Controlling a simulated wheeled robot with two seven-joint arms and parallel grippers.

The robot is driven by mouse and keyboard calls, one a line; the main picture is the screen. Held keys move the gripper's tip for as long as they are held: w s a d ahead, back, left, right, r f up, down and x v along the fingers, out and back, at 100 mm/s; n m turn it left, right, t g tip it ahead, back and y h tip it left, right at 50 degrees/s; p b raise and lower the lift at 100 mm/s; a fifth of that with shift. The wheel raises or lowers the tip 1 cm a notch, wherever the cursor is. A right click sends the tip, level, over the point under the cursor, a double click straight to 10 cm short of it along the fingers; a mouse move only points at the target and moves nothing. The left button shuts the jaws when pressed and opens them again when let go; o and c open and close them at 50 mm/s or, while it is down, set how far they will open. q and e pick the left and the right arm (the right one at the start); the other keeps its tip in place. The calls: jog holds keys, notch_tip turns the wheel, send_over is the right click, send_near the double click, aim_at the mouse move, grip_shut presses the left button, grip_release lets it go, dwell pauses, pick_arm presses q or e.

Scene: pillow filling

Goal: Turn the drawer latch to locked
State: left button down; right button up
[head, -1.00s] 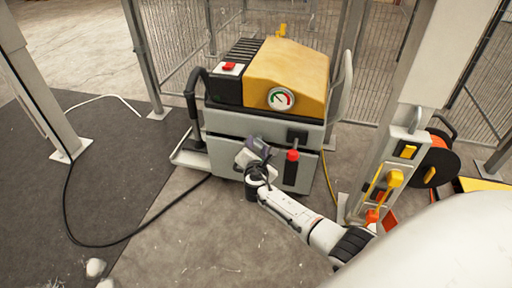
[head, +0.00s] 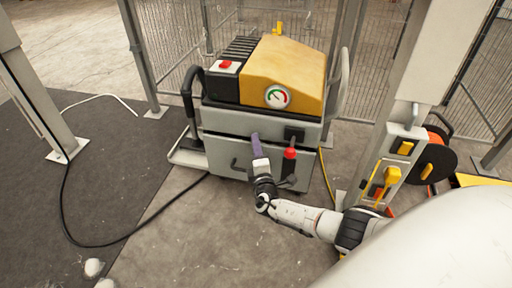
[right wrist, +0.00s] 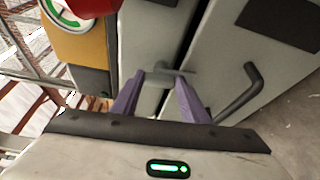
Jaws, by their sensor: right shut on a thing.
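The latch (right wrist: 161,78) is a small grey piece by the seam above the drawer, between the finger tips in the right wrist view. My right gripper (right wrist: 162,88) has purple fingers on either side of it and is shut on it. In the head view the right gripper (head: 255,138) reaches up to the machine's front, and its fingers hide the latch. The grey drawer front (head: 218,160) looks closed, with a bar handle (right wrist: 238,94) beside the gripper. My left gripper is not in view.
A red-knobbed lever (head: 290,153) stands just right of my right gripper. The machine has a yellow hood (head: 290,70) and a round gauge (head: 277,96). A grey post with yellow switches (head: 390,177) stands at right. A black cable (head: 130,240) lies on the floor.

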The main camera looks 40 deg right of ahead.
jog(key=shift+m, duration=0.6)
jog(key=o, duration=1.1)
jog(key=shift+c, duration=0.2)
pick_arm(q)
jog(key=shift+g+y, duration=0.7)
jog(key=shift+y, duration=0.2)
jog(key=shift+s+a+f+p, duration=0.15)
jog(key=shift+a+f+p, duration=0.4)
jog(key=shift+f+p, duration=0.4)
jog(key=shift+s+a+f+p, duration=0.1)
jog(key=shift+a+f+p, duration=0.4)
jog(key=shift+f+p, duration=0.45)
pick_arm(e)
jog(key=v, duration=1)
jog(key=shift+s+f, duration=0.2)
jog(key=shift+f, duration=0.1)
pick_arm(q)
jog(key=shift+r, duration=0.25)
